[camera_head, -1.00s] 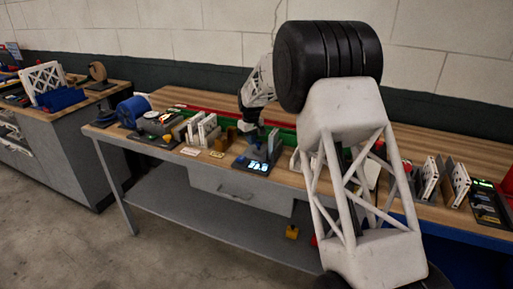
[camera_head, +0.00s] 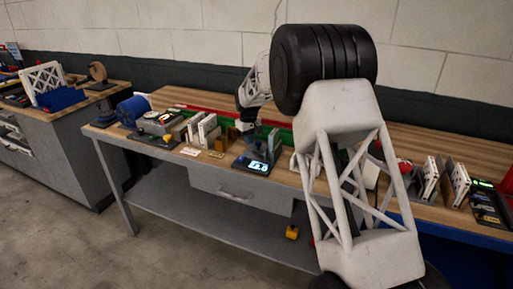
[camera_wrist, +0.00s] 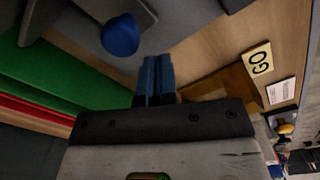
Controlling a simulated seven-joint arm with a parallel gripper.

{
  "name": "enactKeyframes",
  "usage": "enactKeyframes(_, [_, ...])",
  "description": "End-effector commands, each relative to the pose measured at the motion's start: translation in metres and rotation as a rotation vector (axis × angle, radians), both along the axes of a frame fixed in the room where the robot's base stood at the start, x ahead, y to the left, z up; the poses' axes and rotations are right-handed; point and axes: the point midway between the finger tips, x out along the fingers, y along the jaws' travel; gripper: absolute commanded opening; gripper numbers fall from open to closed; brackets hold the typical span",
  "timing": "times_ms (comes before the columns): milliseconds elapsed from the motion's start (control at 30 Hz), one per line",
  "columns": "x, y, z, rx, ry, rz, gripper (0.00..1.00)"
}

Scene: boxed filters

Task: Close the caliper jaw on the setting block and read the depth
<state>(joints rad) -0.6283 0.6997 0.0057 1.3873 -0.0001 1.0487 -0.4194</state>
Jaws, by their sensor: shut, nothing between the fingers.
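The caliper stands near the bench's front edge, with a lit display (camera_head: 252,165) whose digits are too small for me to read surely. A grey upright plate (camera_head: 273,143) stands at its right side. In the wrist view a round blue knob (camera_wrist: 120,36) sits on a dark grey part. My gripper (camera_wrist: 157,62) has its two blue fingers together and empty, beside the knob and apart from it in the picture. In the head view my gripper (camera_head: 246,133) is just above and behind the caliper. I cannot tell which part is the setting block.
White upright plates (camera_head: 207,127), a dial device (camera_head: 157,122) and a blue spool (camera_head: 132,110) stand to the left. A GO label (camera_wrist: 258,62) lies on the wood near an orange-brown block (camera_wrist: 220,84). Green strips (camera_wrist: 48,82) run behind. More fixtures (camera_head: 460,180) stand at right.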

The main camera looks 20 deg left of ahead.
Motion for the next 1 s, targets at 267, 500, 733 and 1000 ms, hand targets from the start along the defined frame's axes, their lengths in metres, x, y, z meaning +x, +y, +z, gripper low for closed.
enactKeyframes(267, [0.0,0.0,0.0,0.0,0.0,0.0,0.0])
enactKeyframes(500, [0.0,0.0,0.006,0.001,0.0,0.0,0.0])
enactKeyframes(733, [0.0,0.0,0.018,0.0,0.0,0.0,0.0])
enactKeyframes(1000, [0.0,0.0,0.034,0.001,0.0,0.0,0.0])
